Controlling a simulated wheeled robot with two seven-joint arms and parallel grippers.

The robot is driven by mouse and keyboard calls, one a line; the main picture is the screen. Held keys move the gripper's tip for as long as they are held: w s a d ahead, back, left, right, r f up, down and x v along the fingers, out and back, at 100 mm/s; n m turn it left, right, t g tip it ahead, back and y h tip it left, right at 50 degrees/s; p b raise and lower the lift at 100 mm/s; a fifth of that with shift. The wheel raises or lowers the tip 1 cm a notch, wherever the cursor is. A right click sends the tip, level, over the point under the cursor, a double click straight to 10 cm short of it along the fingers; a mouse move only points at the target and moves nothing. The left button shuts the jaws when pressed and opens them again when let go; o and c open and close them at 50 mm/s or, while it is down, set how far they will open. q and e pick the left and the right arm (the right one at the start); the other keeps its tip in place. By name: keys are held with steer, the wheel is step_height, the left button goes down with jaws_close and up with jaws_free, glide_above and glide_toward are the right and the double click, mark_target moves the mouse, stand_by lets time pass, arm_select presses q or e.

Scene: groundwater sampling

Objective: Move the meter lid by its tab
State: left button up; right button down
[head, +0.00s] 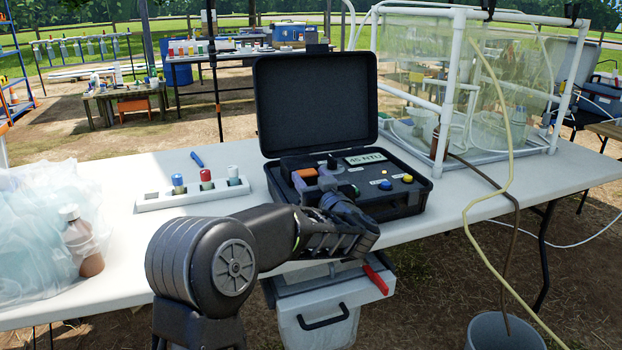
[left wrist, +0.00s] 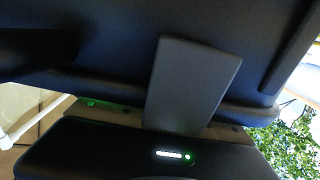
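The meter is in an open black case (head: 421,196) on the white table, its display (head: 364,159) reading 45 NTU. The case's large lid (head: 317,101) stands raised at the back. An orange piece (head: 306,173), possibly the tab, shows at the left of the meter panel beside a dark block; I cannot tell the small lid's outline. My left gripper (head: 318,188) reaches over the case's front left, close to the orange piece. Its fingertips are partly hidden and contact is unclear. In the left wrist view, a flat grey piece (left wrist: 194,84) stands before a broad dark surface. My right gripper is out of view.
A plastic bag (head: 35,230) and brown bottle (head: 83,245) are at far left. A clear-walled, white-framed enclosure (head: 458,75) stands right, with hoses hanging in front.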

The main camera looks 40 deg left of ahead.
arm_select(q)
jaws_close()
stand_by(0.3)
stand_by(0.3)
